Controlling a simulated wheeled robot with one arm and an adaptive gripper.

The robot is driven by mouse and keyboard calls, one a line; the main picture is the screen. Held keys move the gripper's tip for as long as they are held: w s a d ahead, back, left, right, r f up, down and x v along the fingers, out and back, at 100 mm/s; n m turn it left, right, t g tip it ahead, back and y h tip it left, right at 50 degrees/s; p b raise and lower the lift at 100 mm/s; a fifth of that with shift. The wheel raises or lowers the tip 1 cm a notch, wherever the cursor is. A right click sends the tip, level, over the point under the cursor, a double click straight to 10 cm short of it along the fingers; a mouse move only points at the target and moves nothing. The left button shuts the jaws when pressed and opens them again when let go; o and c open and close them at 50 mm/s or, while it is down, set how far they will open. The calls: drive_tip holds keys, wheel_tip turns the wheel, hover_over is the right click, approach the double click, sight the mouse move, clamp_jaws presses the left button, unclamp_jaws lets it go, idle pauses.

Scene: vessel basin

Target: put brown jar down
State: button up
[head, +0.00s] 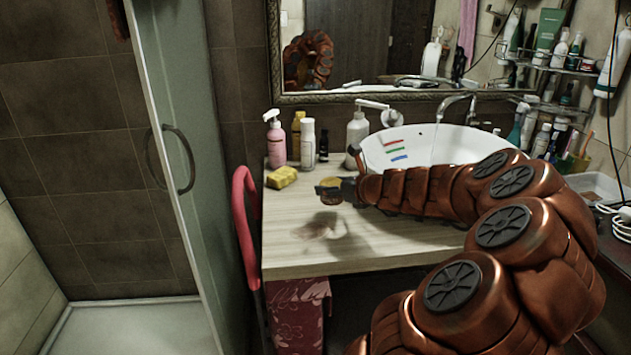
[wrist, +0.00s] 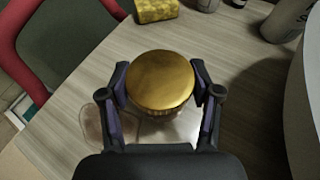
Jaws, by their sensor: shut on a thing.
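The brown jar has a round gold lid and shows between the fingers in the wrist view (wrist: 160,80). In the head view the jar (head: 331,184) is small and partly hidden by my gripper (head: 338,190). My gripper, also in the wrist view (wrist: 161,98), is shut on the jar, one finger on each side. The jar appears held above the wooden countertop (head: 300,255), with a shadow on the wood below. The jar's lower part is mostly hidden under its lid in the wrist view.
A yellow sponge (head: 282,177), a pink bottle (head: 275,140) and a white bottle (head: 308,143) stand behind the jar. The white basin (head: 450,148) is to the right. A red chair (head: 243,215) is beside the counter's left edge.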

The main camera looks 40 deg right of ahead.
drive_tip(key=w+d, duration=0.1)
drive_tip(key=w, duration=0.2)
drive_tip(key=w+d, duration=0.2)
drive_tip(key=w, duration=0.2)
drive_tip(key=w+d+f, duration=0.1)
drive_tip(key=w, duration=0.2)
drive_tip(key=shift+w+d+p, duration=0.2)
drive_tip(key=shift+d+p, duration=0.1)
drive_tip(key=shift+d, duration=0.05)
drive_tip(key=shift+w+d+f, duration=0.1)
drive_tip(key=shift+w+f, duration=0.15)
drive_tip(key=shift+f, duration=1.55)
drive_tip(key=shift+f+b, duration=0.15)
drive_tip(key=shift+b, duration=0.15)
drive_tip(key=o, duration=1.3)
drive_tip(key=shift+c, duration=0.2)
